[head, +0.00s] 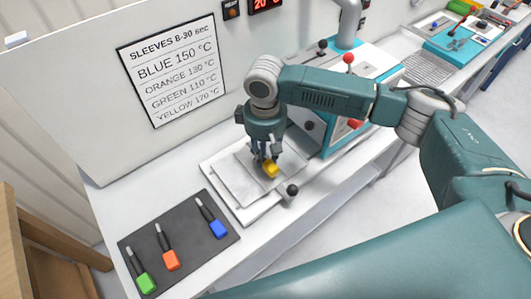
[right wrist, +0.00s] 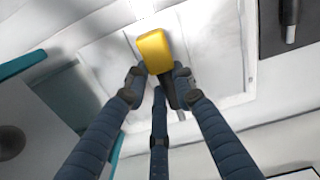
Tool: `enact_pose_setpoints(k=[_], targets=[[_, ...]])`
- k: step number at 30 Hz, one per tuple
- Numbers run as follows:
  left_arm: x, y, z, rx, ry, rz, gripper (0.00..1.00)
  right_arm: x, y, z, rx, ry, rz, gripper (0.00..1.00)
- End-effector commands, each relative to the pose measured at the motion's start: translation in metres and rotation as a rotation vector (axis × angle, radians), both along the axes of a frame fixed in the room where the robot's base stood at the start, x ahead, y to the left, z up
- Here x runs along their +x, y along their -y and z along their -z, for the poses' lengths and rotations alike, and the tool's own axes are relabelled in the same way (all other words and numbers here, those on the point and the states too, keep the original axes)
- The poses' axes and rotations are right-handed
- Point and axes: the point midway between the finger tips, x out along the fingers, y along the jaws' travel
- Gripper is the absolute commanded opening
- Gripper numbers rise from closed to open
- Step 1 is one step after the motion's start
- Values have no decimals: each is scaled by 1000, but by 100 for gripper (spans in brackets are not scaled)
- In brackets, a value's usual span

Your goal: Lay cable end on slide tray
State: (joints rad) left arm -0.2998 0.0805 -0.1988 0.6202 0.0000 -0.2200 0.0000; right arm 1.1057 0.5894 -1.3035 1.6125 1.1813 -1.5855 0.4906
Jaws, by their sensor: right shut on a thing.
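My right gripper (head: 267,156) points down over the pale slide tray (head: 229,183) on the white bench. It is shut on the yellow cable end (head: 270,168). In the right wrist view, the fingers (right wrist: 165,85) close around the dark stem of the yellow cable end (right wrist: 155,50), and its yellow block sticks out beyond the fingertips. The cable end is over the tray plate (right wrist: 110,55); I cannot tell whether it touches it. My left gripper is not in view.
A dark mat (head: 180,247) holds green (head: 146,283), orange (head: 171,260) and blue (head: 218,229) cable ends. A black-knobbed handle (head: 291,191) stands at the tray's right edge. A teal and white machine (head: 342,132) stands behind. A sleeve temperature sign (head: 172,70) hangs on the back panel.

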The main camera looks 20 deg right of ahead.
Motion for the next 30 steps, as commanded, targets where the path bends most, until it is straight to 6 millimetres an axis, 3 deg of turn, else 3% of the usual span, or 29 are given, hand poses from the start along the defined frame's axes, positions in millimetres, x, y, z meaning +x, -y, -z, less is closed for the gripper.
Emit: enact_pose_setpoints(k=[27,28,30], targets=[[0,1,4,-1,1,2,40,0,0,28,0,0,0,0],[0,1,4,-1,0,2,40,0,0,27,0,1,0,30],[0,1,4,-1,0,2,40,0,0,27,0,1,0,44]])
